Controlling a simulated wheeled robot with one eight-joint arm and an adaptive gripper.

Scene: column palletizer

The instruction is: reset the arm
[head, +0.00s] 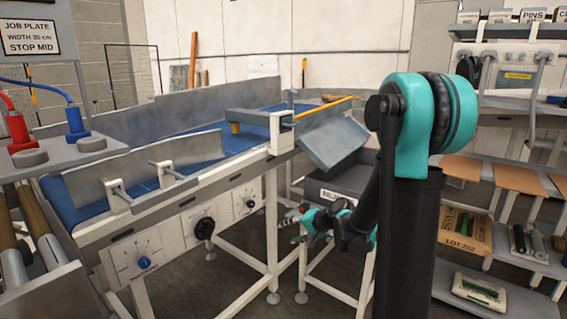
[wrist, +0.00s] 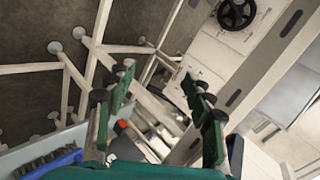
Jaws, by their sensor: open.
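My teal and black arm rises on the right of the head view, and its forearm reaches down to the left. My gripper (head: 298,222) is low in front of the conveyor's frame, near the grey bin under the chute.
The conveyor (head: 190,168) has a blue belt, metal side guides and knobs on its front. A tilted grey chute (head: 332,144) stands above a grey bin (head: 345,192). Shelves with a cardboard box (head: 463,232) stand at right. A blue brush (wrist: 48,163) shows in the wrist view.

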